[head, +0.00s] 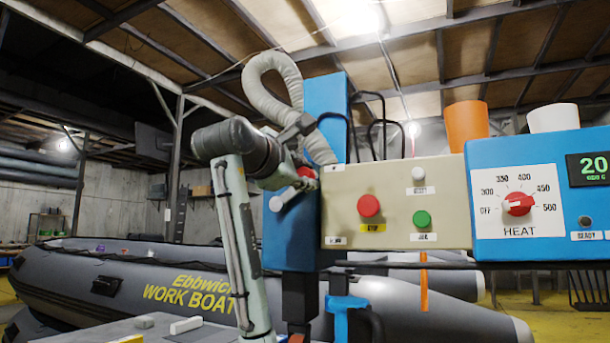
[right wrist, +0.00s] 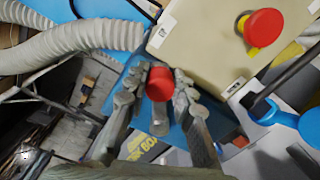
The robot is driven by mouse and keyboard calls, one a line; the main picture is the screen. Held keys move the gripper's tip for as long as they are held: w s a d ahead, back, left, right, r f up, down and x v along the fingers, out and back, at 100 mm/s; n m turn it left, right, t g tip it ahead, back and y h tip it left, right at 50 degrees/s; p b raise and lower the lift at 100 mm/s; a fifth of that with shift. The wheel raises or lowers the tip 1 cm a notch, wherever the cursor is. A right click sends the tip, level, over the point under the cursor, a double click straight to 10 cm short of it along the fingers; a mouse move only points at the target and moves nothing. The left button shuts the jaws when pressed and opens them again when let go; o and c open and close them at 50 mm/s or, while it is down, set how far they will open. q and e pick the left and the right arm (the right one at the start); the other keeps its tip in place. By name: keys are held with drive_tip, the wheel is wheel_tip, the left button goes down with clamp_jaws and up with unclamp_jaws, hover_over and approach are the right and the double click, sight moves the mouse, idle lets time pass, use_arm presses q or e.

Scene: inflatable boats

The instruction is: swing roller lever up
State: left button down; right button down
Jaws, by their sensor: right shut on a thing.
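The roller lever's red knob (head: 306,173) shows at the left edge of the beige control box (head: 390,226), near its upper left corner. In the right wrist view the red knob (right wrist: 160,83) sits between the two fingers. My right gripper (head: 309,182) is shut on this knob; the wrist view also shows the right gripper (right wrist: 157,98) with a finger on each side. The lever's shaft is mostly hidden behind the knob and fingers. My left gripper is not in view.
The box carries a red button (head: 369,206) and a green button (head: 422,219). A blue heat panel (head: 545,249) stands at right. A ribbed hose (head: 262,96) loops above my wrist. A grey boat (head: 130,281) lies behind.

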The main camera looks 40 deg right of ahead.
drive_tip(key=shift+r, duration=0.1)
drive_tip(key=c, duration=1.3)
unclamp_jaws()
drive_tip(key=shift+o, duration=0.2)
drive_tip(key=v, duration=1.2)
